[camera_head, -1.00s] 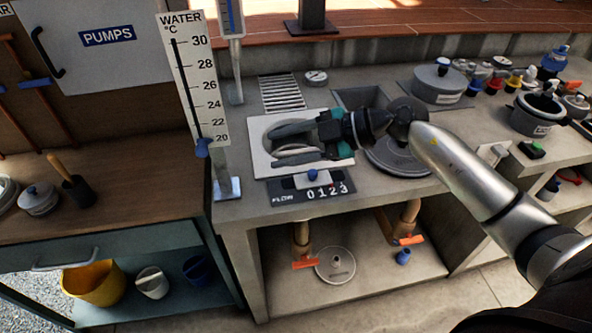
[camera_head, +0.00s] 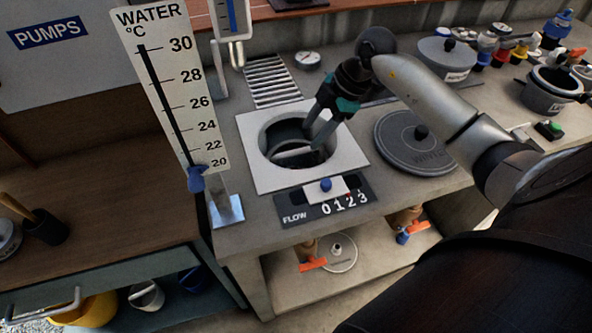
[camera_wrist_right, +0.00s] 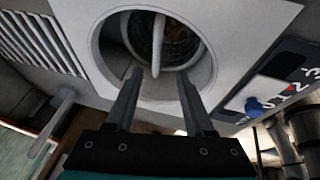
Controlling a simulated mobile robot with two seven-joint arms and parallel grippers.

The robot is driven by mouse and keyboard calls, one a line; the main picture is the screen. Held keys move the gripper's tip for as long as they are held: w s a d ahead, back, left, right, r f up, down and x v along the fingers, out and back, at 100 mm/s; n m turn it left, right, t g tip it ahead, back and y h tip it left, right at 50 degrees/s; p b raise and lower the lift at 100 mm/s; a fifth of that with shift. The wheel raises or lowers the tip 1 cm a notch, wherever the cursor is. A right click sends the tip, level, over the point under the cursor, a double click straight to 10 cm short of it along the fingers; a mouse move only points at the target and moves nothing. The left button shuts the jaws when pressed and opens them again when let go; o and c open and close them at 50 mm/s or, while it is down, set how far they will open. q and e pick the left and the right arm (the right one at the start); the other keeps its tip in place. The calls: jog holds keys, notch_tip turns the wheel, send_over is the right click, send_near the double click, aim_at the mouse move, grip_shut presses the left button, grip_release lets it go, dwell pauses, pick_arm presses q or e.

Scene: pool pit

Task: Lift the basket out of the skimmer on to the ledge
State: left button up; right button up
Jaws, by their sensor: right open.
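The skimmer (camera_head: 252,165) is a round well in a white square plate on the grey counter. The dark basket (camera_head: 287,132) sits down inside it, with a pale handle bar (camera_head: 292,154) across it. In the right wrist view the basket (camera_wrist_right: 180,42) shows a mesh inside, and the handle (camera_wrist_right: 158,45) runs upright in the picture between my fingers. My right gripper (camera_head: 318,138) points down into the well's mouth, open and empty. In the wrist view its fingertips (camera_wrist_right: 160,78) stand apart either side of the handle's line; contact is not visible. My left gripper is out of view.
A grey round lid (camera_head: 415,145) lies right of the skimmer. A flow counter (camera_head: 325,200) is in front, a slotted grate (camera_head: 272,82) and gauge (camera_head: 307,59) behind. The water thermometer board (camera_head: 175,90) stands close left. Pots and valves crowd the back right.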

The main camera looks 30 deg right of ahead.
aim_at(298, 150)
jog(key=x, duration=0.3)
jog(key=shift+f, duration=0.15)
jog(key=shift+b+x, duration=0.5)
jog(key=shift+x, duration=0.35)
jog(key=x, duration=0.2)
jog(key=b+x, duration=0.1)
jog(key=shift+w+f, duration=0.35)
jog(key=shift+w+a+f, duration=0.1)
jog(key=shift+f, duration=0.25)
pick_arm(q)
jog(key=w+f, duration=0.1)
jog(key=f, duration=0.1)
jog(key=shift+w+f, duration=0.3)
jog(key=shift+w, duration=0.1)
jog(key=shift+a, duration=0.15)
pick_arm(e)
grip_shut()
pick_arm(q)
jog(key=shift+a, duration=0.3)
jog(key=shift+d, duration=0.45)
pick_arm(e)
jog(key=shift+r, duration=0.1)
